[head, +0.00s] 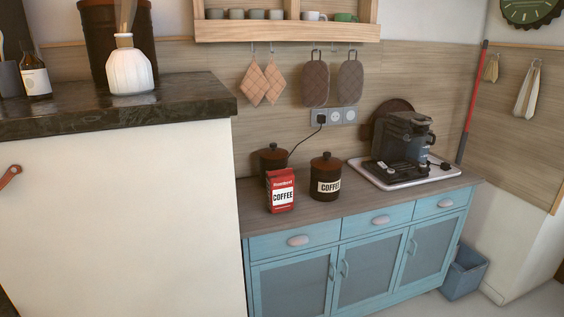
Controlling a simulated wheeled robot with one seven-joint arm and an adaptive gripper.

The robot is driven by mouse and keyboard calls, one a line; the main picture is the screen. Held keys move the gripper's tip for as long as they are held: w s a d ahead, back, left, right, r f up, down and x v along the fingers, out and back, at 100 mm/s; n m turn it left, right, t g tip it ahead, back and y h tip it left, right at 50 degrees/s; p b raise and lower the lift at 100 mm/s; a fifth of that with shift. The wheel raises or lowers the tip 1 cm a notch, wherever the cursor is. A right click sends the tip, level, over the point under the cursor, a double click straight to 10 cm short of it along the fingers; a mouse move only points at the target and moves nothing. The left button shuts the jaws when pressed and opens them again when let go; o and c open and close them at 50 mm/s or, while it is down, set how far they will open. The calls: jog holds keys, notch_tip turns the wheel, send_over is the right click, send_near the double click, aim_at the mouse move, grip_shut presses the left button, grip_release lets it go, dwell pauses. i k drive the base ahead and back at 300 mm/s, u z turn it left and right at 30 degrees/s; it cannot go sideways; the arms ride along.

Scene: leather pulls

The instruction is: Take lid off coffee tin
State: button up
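The coffee tin (326,187) is a dark brown canister with a pale label reading "COFFEE". It stands upright on the wooden top of the blue cabinet. Its reddish-brown lid (326,163), with a small knob, sits on top of it. A second similar dark canister (270,158) stands behind and to the left, partly hidden by a red coffee bag (281,190). My gripper is not in view.
A coffee machine (403,143) stands on a pale tray (364,175) at the right of the cabinet top (365,202). A dark counter (190,105) rises at the left. A power cord runs from the wall socket (334,117) behind the canisters. A blue bin (465,272) stands on the floor at right.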

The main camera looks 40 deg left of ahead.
aim_at(325, 162)
jog(key=u, duration=1.35)
jog(key=i, duration=1)
jog(key=z, duration=0.05)
